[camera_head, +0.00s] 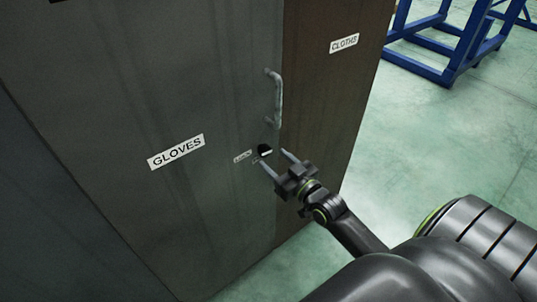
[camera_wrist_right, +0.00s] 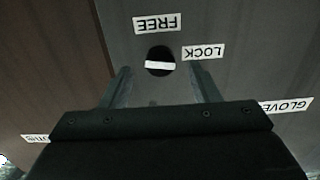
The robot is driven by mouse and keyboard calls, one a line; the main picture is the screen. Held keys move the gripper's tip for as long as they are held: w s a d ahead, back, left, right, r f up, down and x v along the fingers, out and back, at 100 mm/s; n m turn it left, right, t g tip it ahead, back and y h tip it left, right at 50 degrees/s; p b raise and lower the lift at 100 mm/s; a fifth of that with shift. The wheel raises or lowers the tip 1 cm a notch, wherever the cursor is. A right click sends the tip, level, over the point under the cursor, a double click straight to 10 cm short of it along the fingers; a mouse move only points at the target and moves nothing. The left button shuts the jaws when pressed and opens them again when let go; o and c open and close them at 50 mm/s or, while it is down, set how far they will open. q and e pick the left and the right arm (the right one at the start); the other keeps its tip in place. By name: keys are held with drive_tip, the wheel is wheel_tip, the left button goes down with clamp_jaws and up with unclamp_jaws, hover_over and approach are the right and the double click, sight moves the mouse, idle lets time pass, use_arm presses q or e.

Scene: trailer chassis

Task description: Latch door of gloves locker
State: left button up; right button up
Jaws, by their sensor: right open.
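The gloves locker door (camera_head: 120,110) is grey, carries a GLOVES label (camera_head: 176,152) and looks shut. A round black latch knob (camera_head: 265,150) with a white bar sits near its right edge, below the handle. In the right wrist view the knob (camera_wrist_right: 160,56) has its white bar lying nearly level, with an upside-down FREE label (camera_wrist_right: 157,23) above and a LOCK label (camera_wrist_right: 203,52) to the right. My right gripper (camera_head: 274,157) is open and empty in front of the knob, its fingers on either side of it in the wrist view. Contact cannot be told. My left gripper is out of view.
A vertical metal handle (camera_head: 276,98) stands out above the knob. The brown locker side (camera_head: 325,110) with a CLOTHS label (camera_head: 344,44) adjoins on the right. A blue metal frame (camera_head: 450,45) stands at the back right. The green floor (camera_head: 440,130) between is clear.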

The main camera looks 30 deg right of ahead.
sight(267, 153)
drive_tip(key=shift+w+a, duration=0.15)
drive_tip(key=shift+w, duration=1.7)
drive_tip(key=shift+c, duration=0.4)
drive_tip(key=c, duration=0.9)
drive_tip(key=shift+f+n+b, duration=0.1)
drive_tip(key=shift+n+b, duration=0.5)
drive_tip(key=shift+n, duration=0.6)
drive_tip(key=o, duration=1)
